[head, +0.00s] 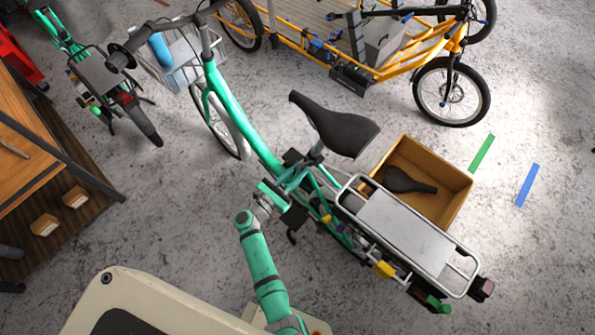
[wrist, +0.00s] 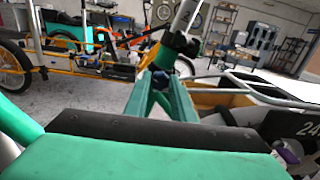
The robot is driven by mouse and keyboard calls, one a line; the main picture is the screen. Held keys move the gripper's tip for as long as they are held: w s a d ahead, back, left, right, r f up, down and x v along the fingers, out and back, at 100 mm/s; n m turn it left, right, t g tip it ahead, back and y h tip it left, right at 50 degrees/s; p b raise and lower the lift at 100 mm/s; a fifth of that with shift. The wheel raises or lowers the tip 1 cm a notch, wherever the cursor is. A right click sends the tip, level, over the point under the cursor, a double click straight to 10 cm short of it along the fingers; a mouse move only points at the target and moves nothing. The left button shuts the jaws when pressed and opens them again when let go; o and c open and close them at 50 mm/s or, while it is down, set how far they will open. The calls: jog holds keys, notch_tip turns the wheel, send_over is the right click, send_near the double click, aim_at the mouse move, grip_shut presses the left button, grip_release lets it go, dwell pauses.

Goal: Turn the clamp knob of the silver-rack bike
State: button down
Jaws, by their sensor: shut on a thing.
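The silver-rack bike is green, with a silver rear rack (head: 405,232) and a dark saddle (head: 335,125). Its silver seat post (wrist: 185,16) rises from a dark clamp (wrist: 180,45) in the wrist view. My gripper (head: 297,172) is at the bike's frame just below the saddle. In the wrist view, my gripper's green fingers (wrist: 160,88) come together on a small dark part, the clamp knob (wrist: 160,80), below the clamp. The fingers hide most of the knob, and its turn angle cannot be told.
A brown crate (head: 455,205) with a dark saddle inside is beyond the rack. A yellow cargo bike (head: 400,68) stands at the back, another green bike (head: 105,75) at the left. A wooden workbench (head: 30,150) is at the left edge. Floor at the right is open.

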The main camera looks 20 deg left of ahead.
jog(key=m, duration=0.5)
jog(key=shift+m, duration=0.3)
jog(key=shift+d+f+m, duration=0.1)
jog(key=shift+m, duration=2.4)
jog(key=c, duration=1.5)
grip_release()
jog(key=shift+s, duration=0.1)
jog(key=v, duration=1)
jog(key=shift+s, duration=0.35)
